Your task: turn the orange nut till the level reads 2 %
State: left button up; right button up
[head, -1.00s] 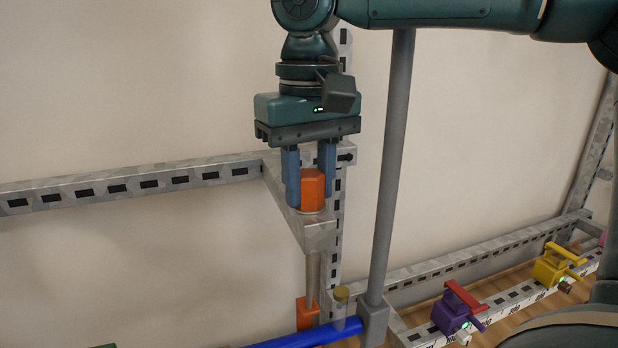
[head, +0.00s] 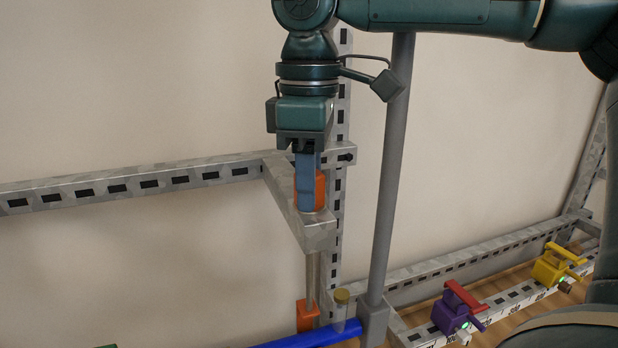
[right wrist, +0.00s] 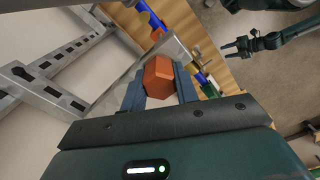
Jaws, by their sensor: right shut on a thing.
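The orange nut (head: 320,190) sits upright on a metal bracket arm (head: 290,208) that sticks out from the wall frame. My right gripper (head: 308,200) points straight down and is shut on the nut. In the head view one blue-grey finger covers part of the nut. The right wrist view shows the orange hexagonal nut (right wrist: 159,77) between the two fingers. Below the bracket a thin rod leads down to an orange block (head: 307,316) beside a blue pipe (head: 315,334). No level reading can be made out. In the right wrist view my left gripper (right wrist: 232,47) appears at the upper right, its fingers apart.
A grey vertical post (head: 393,170) stands close to the right of the bracket. A purple clamp with a red handle (head: 452,310) and a yellow clamp (head: 556,264) sit on the slotted rail at lower right. A slotted rail (head: 130,184) runs along the wall at left.

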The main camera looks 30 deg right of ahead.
jog(key=shift+r+n, duration=0.1)
jog(key=shift+n, duration=0.8)
jog(key=o, duration=1)
notch_tip(320, 180, up, 13)
jog(key=shift+r, duration=0.1)
dwell(0.3)
